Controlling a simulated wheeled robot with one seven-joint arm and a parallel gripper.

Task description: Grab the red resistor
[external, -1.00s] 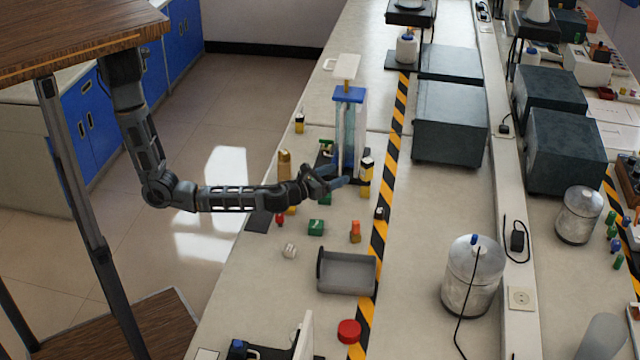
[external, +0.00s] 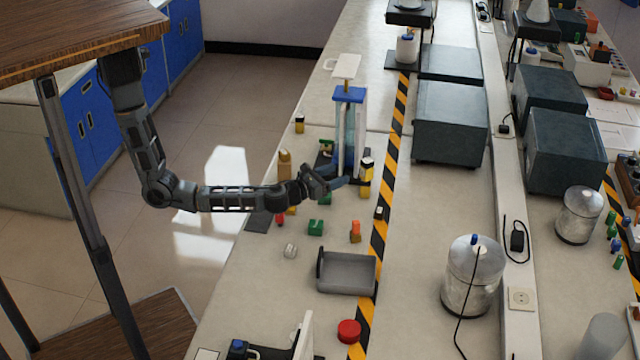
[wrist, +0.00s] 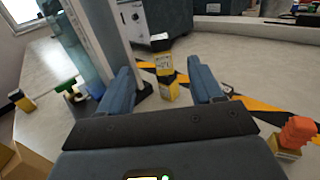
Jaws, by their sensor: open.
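A small red piece (external: 280,219) stands on the bench below my forearm, left of a green block. An orange-red piece (external: 355,231) stands to the right of that block, and an orange-red piece on a tan block also shows at the right edge of the wrist view (wrist: 298,132). I cannot tell which of these is the resistor. My gripper (external: 341,177) is open and empty above the bench, beyond both pieces. In the wrist view its fingers (wrist: 163,88) are spread, with a yellow-and-black block (wrist: 165,72) showing ahead between them.
A tall blue-topped apparatus (external: 349,95) stands just beyond my gripper. A green block (external: 316,227), a pale die-like block (external: 290,251), a grey tray (external: 346,287) and a round red object (external: 349,331) are nearer the front. Striped tape (external: 379,240) runs along the right.

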